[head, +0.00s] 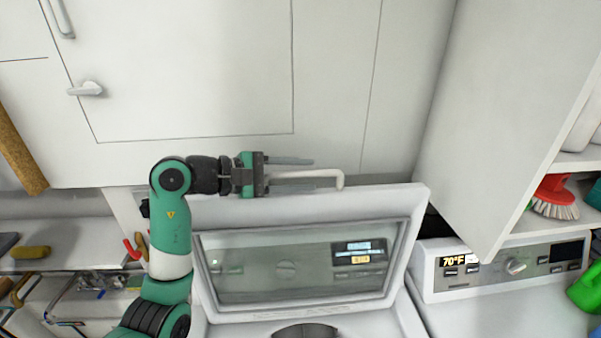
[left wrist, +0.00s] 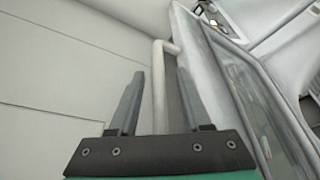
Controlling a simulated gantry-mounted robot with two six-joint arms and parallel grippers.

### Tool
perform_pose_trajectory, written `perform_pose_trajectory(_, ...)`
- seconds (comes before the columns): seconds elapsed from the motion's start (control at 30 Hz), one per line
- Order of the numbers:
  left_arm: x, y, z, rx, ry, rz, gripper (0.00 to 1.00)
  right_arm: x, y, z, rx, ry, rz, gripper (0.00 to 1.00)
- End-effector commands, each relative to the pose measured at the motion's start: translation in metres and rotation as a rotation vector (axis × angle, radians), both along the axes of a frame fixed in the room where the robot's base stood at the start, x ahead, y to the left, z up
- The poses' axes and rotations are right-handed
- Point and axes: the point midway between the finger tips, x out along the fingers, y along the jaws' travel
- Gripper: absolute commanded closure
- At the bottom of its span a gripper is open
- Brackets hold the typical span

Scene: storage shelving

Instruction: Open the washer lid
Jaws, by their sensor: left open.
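The washer lid (head: 300,193) stands raised in the head view, a white frame around a glass pane (head: 300,262) that reflects a control panel. A light bar handle (head: 325,175) runs along its upper edge. My left gripper (head: 306,174) is at the top of the lid, fingers pointing right along the handle. In the left wrist view the handle (left wrist: 160,80) shows between the two separated fingers of the left gripper (left wrist: 161,74); I cannot tell whether either finger touches it. The dark round washer opening (head: 305,331) is partly visible below the lid. My right gripper is not in view.
White cabinets (head: 200,80) stand close behind the lid. Another machine with a control panel (head: 510,262) is at right, beneath a cabinet side (head: 480,120). A red brush (head: 554,198) is on the right shelf. A counter with a yellow item (head: 30,252) is at left.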

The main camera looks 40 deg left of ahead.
Motion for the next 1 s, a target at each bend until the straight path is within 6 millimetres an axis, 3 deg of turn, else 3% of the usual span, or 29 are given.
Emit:
perform_pose_trajectory(0.07,-0.0002,0.0001,0.0,0.0,0.0,0.0,0.55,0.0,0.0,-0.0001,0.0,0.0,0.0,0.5)
perform_pose_trajectory(0.3,-0.0003,0.0001,0.0002,0.0,0.0,0.0,0.98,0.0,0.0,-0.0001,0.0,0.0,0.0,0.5)
perform_pose_trajectory(1.0,-0.0005,0.0,0.0005,0.0,0.0,-0.001,1.0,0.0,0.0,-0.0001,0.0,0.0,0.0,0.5)
